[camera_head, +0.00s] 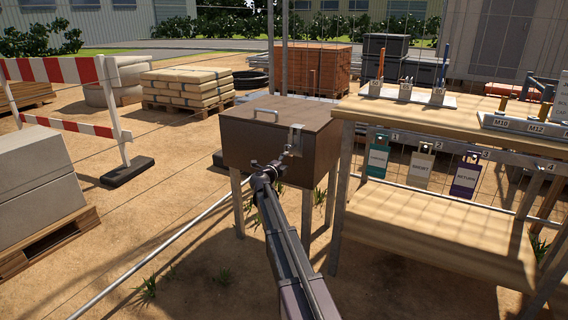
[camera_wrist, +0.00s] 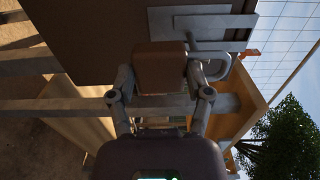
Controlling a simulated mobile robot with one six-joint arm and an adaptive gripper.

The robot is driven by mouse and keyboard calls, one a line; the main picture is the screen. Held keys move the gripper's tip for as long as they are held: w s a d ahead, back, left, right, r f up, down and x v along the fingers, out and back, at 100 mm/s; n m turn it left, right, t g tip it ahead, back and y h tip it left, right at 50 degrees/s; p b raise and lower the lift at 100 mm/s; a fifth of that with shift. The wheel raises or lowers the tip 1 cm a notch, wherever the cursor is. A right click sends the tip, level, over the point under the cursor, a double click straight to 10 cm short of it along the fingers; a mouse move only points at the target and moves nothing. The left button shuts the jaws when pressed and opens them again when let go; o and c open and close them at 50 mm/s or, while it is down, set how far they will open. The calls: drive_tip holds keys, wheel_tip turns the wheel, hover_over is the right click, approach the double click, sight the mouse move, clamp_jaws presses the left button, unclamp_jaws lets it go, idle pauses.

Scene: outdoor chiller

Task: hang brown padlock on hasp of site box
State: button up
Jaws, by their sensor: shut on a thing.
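The site box (camera_head: 270,135) is a dark brown box on legs with a handle on its lid. Its grey metal hasp (camera_head: 296,138) sits at the front right of the box; in the wrist view the hasp plate (camera_wrist: 203,22) is at the top. My gripper (camera_wrist: 162,76) is shut on the brown padlock (camera_wrist: 160,62), one finger on each side of its body. The padlock's grey curved shackle points right, close beside the hasp. I cannot tell whether it passes through the hasp. In the head view my gripper (camera_head: 278,166) is at the box front and hides most of the padlock.
A wooden workbench (camera_head: 440,125) with hanging numbered tags (camera_head: 420,168) stands close to the right of the box. A red-white barrier (camera_head: 65,100) and stacked blocks on a pallet (camera_head: 35,185) are at left.

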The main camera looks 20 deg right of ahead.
sight(286, 163)
drive_tip(key=shift+x, duration=1.75)
drive_tip(key=shift+f+b, duration=0.3)
drive_tip(key=shift+s+a+f, duration=0.1)
drive_tip(key=shift+f, duration=0.1)
drive_tip(key=o, duration=1.3)
drive_tip(key=shift+o, duration=0.2)
drive_tip(key=shift+f+b, duration=0.25)
drive_tip(key=shift+b, duration=0.2)
drive_tip(key=shift+f+b, duration=0.45)
